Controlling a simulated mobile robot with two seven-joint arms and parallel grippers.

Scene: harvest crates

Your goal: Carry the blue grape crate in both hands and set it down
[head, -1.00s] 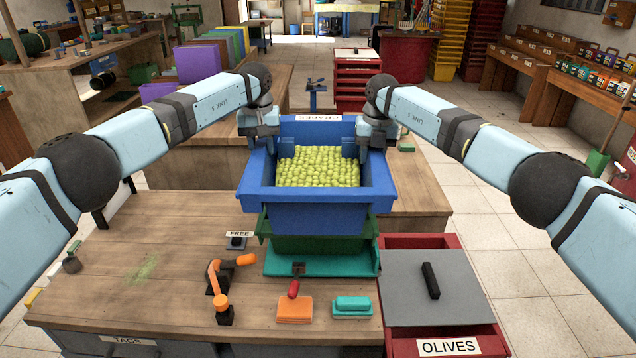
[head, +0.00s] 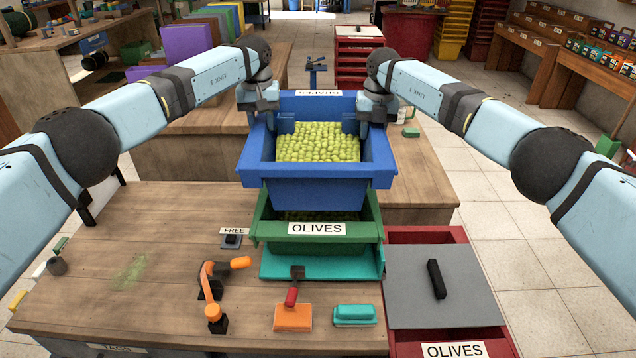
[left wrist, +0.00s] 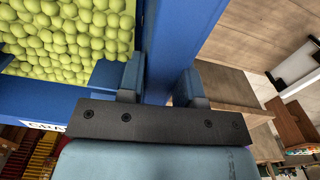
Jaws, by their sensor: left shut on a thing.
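The blue grape crate (head: 318,192), full of green grapes (head: 318,145), hangs level in front of me, above a green crate. My left gripper (head: 264,116) is shut on its left wall near the back; in the left wrist view the two fingers (left wrist: 158,84) straddle the blue wall (left wrist: 168,40). My right gripper (head: 370,116) is at the right wall near the back and appears shut on it, though its fingertips are partly hidden. The green crate, labelled OLIVES (head: 268,229), stands below on a teal base (head: 300,264), with olives partly visible inside.
The wooden bench (head: 140,240) has clear room on the left. A red OLIVES crate with a grey lid (head: 445,290) stands at right.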

